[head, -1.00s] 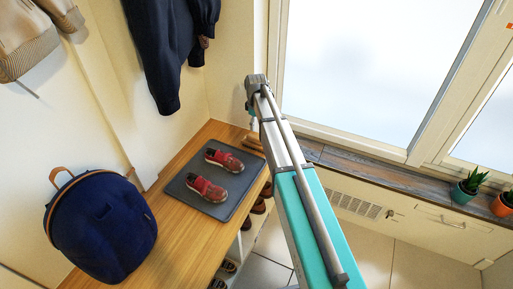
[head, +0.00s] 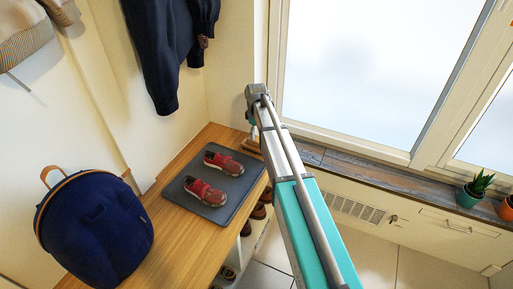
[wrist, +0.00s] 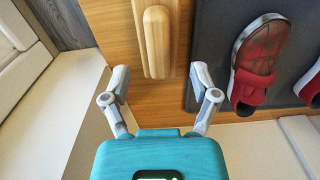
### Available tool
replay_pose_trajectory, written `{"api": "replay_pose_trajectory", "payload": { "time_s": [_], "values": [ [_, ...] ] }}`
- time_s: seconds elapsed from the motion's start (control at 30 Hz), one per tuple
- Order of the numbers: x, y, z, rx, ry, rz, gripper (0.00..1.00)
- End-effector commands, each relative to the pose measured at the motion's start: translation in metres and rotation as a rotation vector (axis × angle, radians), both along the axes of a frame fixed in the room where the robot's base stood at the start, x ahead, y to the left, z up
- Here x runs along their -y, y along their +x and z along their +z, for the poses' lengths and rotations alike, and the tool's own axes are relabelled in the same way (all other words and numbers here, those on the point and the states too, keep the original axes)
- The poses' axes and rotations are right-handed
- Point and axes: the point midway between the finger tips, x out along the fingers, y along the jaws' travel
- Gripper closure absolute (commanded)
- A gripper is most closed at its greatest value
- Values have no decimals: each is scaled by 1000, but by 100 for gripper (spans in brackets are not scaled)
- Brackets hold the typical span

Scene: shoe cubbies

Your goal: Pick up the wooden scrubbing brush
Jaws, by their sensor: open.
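The wooden scrubbing brush (wrist: 156,42) is a long, pale wooden bar with a rounded end and lies on the wooden bench top. In the head view my gripper (head: 253,133) is over the far end of the bench, and the brush (head: 252,148) is partly hidden there.
A dark grey mat (head: 215,206) with a pair of red shoes (head: 205,190) lies beside the brush. A navy backpack (head: 95,230) stands at the near end of the bench (head: 178,232). The window sill (head: 375,178) is to the right, with potted plants (head: 470,195).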

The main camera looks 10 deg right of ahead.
Motion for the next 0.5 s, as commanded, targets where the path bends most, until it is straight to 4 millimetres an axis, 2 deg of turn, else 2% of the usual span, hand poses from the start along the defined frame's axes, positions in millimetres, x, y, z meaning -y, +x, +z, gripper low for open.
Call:
{"api": "replay_pose_trajectory", "payload": {
  "time_s": [0.5],
  "values": [
    [-1, 2, -32, 0, 0, 0, 23]
  ]
}}
